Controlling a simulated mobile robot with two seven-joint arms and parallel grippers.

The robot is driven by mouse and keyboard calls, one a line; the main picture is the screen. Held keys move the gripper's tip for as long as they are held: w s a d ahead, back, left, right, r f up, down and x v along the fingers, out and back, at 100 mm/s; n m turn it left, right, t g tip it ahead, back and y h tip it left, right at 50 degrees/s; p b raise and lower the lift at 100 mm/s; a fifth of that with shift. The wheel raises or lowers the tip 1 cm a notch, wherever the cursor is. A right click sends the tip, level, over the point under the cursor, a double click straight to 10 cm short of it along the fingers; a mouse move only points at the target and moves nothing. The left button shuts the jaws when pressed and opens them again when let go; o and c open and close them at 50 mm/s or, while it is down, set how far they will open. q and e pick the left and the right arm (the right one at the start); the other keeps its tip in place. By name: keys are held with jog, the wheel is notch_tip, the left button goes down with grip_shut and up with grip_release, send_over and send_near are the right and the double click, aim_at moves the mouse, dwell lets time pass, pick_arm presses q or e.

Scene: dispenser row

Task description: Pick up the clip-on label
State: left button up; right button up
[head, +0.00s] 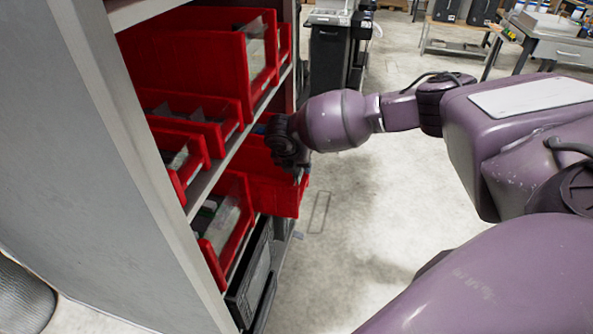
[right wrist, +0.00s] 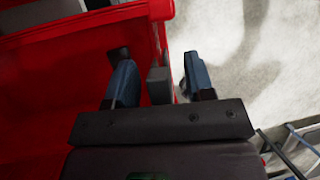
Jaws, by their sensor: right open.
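My right gripper (head: 283,152) is at the front of a red bin on the shelf unit in the head view. In the right wrist view my right gripper (right wrist: 160,78) is open, with two blue-grey fingers apart. A small grey block (right wrist: 158,86), which looks like the clip-on label, lies between the fingers at the bin's front wall. The left finger is over the bin side, the right finger over the floor side. The label is hidden or too small to tell in the head view. My left gripper is not in view.
The red bin (head: 272,188) juts out from the shelf. Other red bins (head: 200,62) fill the shelves above and beside it. The grey shelf side panel (head: 70,150) stands at left. Open floor (head: 350,215) lies to the right. A black cabinet (head: 328,60) stands behind.

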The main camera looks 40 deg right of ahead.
grip_shut()
dwell(0.3)
